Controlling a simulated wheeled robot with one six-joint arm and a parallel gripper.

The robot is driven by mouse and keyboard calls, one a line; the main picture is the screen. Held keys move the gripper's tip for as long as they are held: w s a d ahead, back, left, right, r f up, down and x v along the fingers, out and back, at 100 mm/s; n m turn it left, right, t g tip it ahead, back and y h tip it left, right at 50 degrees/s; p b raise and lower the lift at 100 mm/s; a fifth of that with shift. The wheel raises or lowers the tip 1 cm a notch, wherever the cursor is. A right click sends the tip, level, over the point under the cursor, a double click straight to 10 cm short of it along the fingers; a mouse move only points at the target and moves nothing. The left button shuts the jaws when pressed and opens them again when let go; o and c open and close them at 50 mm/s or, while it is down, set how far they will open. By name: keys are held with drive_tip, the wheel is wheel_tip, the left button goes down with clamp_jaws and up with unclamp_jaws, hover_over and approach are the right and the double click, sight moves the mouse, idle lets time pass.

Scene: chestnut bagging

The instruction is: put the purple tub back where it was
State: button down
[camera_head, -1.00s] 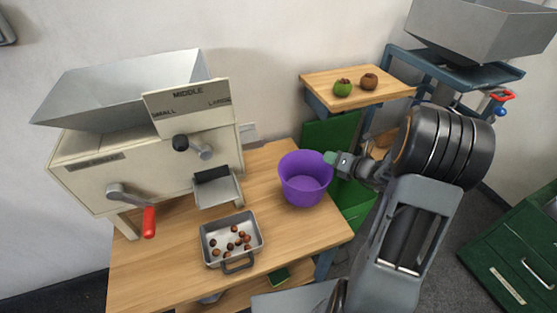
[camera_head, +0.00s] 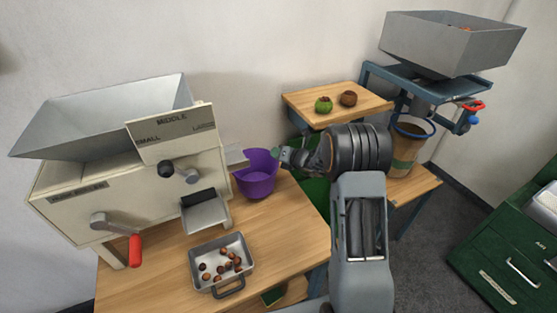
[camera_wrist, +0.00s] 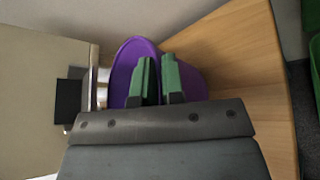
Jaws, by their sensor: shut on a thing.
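The purple tub (camera_head: 256,181) is at the back of the wooden table, beside the right side of the sorting machine (camera_head: 135,190) and by its side spout (camera_head: 236,158). My gripper (camera_head: 275,153) is shut on the right rim of the tub. In the wrist view the green fingers (camera_wrist: 156,70) straddle the tub's wall, and the purple tub (camera_wrist: 128,56) shows on both sides of them. The tub looks upright. I cannot tell whether its base touches the table, and its far left edge is partly hidden by the spout.
A metal tray (camera_head: 236,251) with several chestnuts sits at the table front, below the front chute (camera_head: 206,213). A small wooden stand (camera_head: 372,102) behind holds a green and a brown object. A bucket (camera_head: 409,146) stands under the hopper (camera_head: 450,45) at right.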

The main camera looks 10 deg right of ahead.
drive_tip(key=shift+f, duration=1.45)
drive_tip(key=shift+f, duration=0.15)
drive_tip(key=c, duration=1.2)
unclamp_jaws()
